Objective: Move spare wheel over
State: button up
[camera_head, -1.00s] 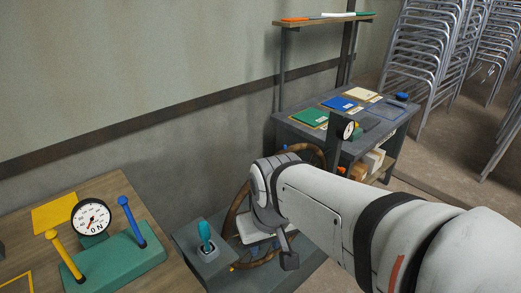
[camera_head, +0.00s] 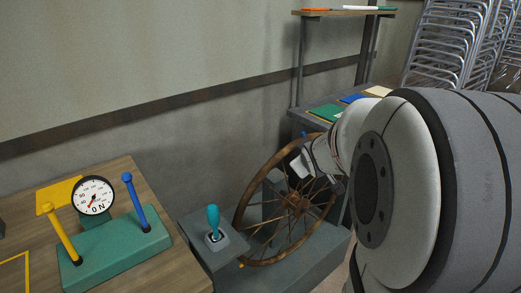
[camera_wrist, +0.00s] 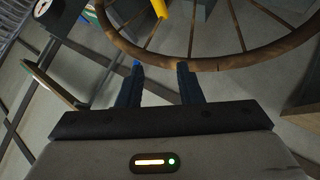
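A brown wooden spoked wheel (camera_head: 293,201) stands tilted on a dark grey base beside the wall in the head view. My arm covers part of its right side. In the wrist view its rim (camera_wrist: 232,63) curves across the top, just beyond my fingertips, with spokes rising from it. My gripper (camera_wrist: 162,72) has its two dark fingers spread apart, with bare floor showing between them. It holds nothing.
A wooden table (camera_head: 150,200) at left bears a green block (camera_head: 115,250) with a gauge and two levers. A teal-handled joystick box (camera_head: 212,240) stands left of the wheel. A shelf (camera_head: 345,13) and stacked chairs (camera_head: 445,45) are behind.

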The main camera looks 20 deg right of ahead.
jog(key=w+d+f+n+t+y+b, duration=0.2)
jog(key=w+d+f+n+t+b, duration=0.4)
jog(key=d, duration=0.3)
jog(key=s+d+f+n+y+b, duration=0.2)
jog(key=f+n+y+b, duration=0.1)
jog(key=f+y, duration=0.15)
jog(key=s+d+f+n+y+b, duration=0.2)
jog(key=f+n+y, duration=0.1)
jog(key=f+y, duration=0.15)
jog(key=shift+t+h, duration=0.4)
jog(key=x, duration=0.4)
jog(key=p+x, duration=0.1)
jog(key=x, duration=0.3)
jog(key=shift+s+a+f, duration=0.1)
jog(key=shift+a+f, duration=0.1)
jog(key=shift+f, duration=0.15)
jog(key=shift+c, duration=0.6)
jog(key=c, duration=0.4)
jog(key=a+b, duration=0.1)
jog(key=s+a, duration=0.1)
jog(key=a, duration=0.1)
jog(key=s+a+f+b, duration=0.1)
jog(key=a, duration=0.1)
jog(key=shift+s+a+b, duration=0.1)
jog(key=shift+a+b, duration=0.1)
jog(key=shift+b, duration=0.1)
jog(key=shift+r, duration=0.1)
